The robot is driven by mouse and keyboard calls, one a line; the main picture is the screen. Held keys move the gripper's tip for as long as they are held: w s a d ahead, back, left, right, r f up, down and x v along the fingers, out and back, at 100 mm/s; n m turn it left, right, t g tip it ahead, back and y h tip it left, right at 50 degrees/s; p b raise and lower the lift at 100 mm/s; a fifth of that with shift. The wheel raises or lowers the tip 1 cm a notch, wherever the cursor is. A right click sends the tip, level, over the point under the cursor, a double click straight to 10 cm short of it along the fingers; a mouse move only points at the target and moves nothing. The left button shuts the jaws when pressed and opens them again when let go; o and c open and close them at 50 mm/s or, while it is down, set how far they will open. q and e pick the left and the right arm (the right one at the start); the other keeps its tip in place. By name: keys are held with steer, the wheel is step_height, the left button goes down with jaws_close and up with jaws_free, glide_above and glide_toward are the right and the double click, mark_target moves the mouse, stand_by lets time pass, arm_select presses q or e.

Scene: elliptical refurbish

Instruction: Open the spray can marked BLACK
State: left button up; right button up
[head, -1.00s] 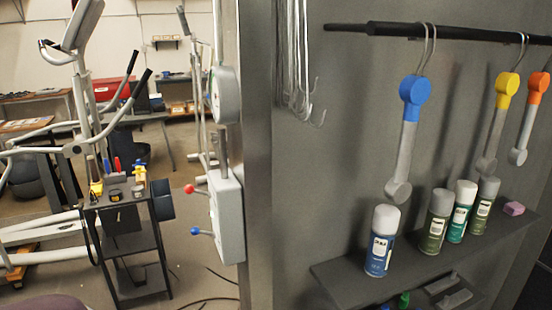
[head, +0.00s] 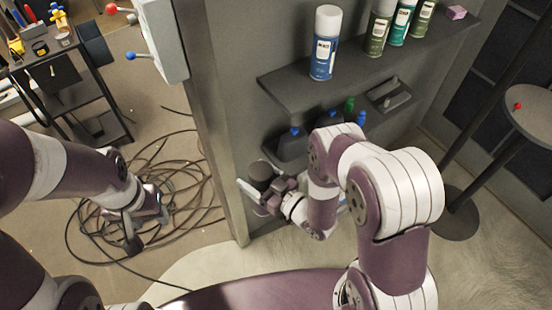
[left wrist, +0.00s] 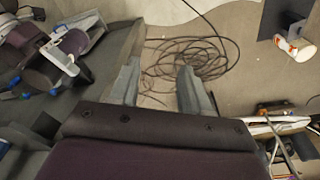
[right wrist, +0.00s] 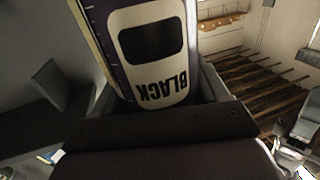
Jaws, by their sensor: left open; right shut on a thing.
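The spray can marked BLACK fills the top of the right wrist view (right wrist: 150,45); its label reads upside down there. My right gripper (head: 268,192) is shut on this can and holds it in front of the grey wall, below the shelves. In the head view the can's dark top (head: 261,171) shows and my gripper covers part of its body. My left gripper (head: 148,218) is open and empty, at left over the floor and apart from the can. Its two fingers show spread in the left wrist view (left wrist: 160,85).
The upper shelf (head: 285,93) holds a blue-labelled can (head: 325,45), several green-toned cans and a pink block (head: 456,12). A lower shelf (head: 290,147) has bottles. Coiled cables (head: 170,170) lie on the floor at left. A round stand (head: 535,115) is at right.

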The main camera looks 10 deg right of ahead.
arm_select(q)
steer(key=o, duration=0.5)
steer(key=shift+d+f, duration=0.15)
steer(key=shift+d, duration=0.2)
steer(key=o, duration=0.3)
steer(key=w+d+m, duration=0.3)
steer(key=w+d, duration=0.1)
steer(key=d, duration=0.2)
steer(key=shift+w+d+f, duration=0.2)
steer(key=shift+f, duration=0.05)
steer(key=m+g+h, duration=0.1)
steer(key=m+g, duration=0.1)
steer(key=m, duration=1.5)
glide_toward(262, 169)
steer(key=f, duration=0.8)
steer(key=shift+s+d+f, duration=0.2)
steer(key=shift+s+d, duration=0.1)
steer(key=shift+s, duration=0.05)
steer(key=c, duration=1.3)
steer(key=shift+w+r, duration=0.1)
steer(key=shift+w, duration=0.05)
